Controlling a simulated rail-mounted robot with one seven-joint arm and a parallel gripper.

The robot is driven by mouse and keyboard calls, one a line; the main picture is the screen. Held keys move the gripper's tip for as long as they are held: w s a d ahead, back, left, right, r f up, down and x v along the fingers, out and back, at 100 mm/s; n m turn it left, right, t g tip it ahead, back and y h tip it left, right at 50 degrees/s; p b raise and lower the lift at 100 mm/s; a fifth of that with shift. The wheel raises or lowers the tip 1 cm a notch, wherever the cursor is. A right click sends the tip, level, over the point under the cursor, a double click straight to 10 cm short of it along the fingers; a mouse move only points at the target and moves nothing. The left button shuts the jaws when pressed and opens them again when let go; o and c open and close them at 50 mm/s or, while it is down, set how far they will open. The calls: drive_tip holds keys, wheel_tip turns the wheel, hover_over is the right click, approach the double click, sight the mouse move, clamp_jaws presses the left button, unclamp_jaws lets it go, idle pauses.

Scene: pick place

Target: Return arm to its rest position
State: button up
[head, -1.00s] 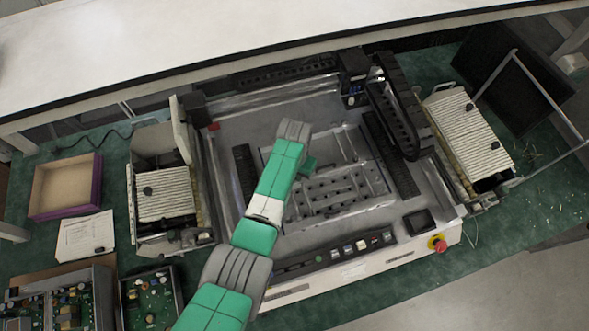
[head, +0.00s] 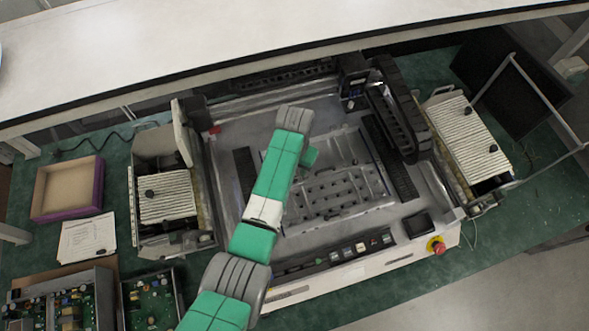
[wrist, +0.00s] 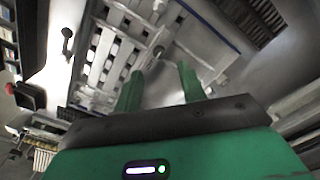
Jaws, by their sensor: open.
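My green and grey arm reaches from the bottom of the head view over the machine (head: 232,120) on the green bench. In the head view the arm hides most of my gripper, and only a small green part shows beside the arm's end. In the wrist view my gripper (wrist: 160,80) shows its two green fingers apart with nothing between them. The fingers point over the machine's slotted grey plate (head: 335,190), which also shows in the wrist view (wrist: 125,45).
A purple-sided open box (head: 97,190) and paper sheets (head: 88,236) lie left. Circuit-board units (head: 60,305) stand at the lower left. Ribbed feeder blocks flank the machine, one at right (head: 465,135). A red emergency knob (head: 437,244) is at the front right. A white shelf (head: 200,50) overhangs behind.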

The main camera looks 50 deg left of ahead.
drive_tip(key=shift+r, duration=0.65)
drive_tip(key=w+d+r+m+t+y+p, duration=0.1)
drive_tip(key=w+d+r+t, duration=0.2)
drive_tip(key=w+r, duration=0.45)
drive_tip(key=w+d+r+t+y+p, duration=0.1)
drive_tip(key=w+d+r+t, duration=0.3)
drive_tip(key=r, duration=0.6)
drive_tip(key=w+d+r+m+t+y+p, duration=0.1)
drive_tip(key=w+d+r+t, duration=0.2)
drive_tip(key=r, duration=0.7)
drive_tip(key=w+d+r+t+p, duration=0.1)
drive_tip(key=d+r+t, duration=0.3)
drive_tip(key=r, duration=0.6)
drive_tip(key=s+d+r+m+t+h+p, duration=0.1)
drive_tip(key=s+d+r+t, duration=0.3)
drive_tip(key=r, duration=0.6)
drive_tip(key=s+d+r+t, duration=0.2)
drive_tip(key=s+d+r, duration=0.3)
drive_tip(key=r, duration=0.5)
drive_tip(key=s+d+r+t+h, duration=0.1)
drive_tip(key=s+d+r+t, duration=0.4)
drive_tip(key=s+r, duration=0.6)
drive_tip(key=shift+s+d+r+m+h+p, duration=0.3)
drive_tip(key=shift+d+r+m+p, duration=0.15)
drive_tip(key=shift+d, duration=0.45)
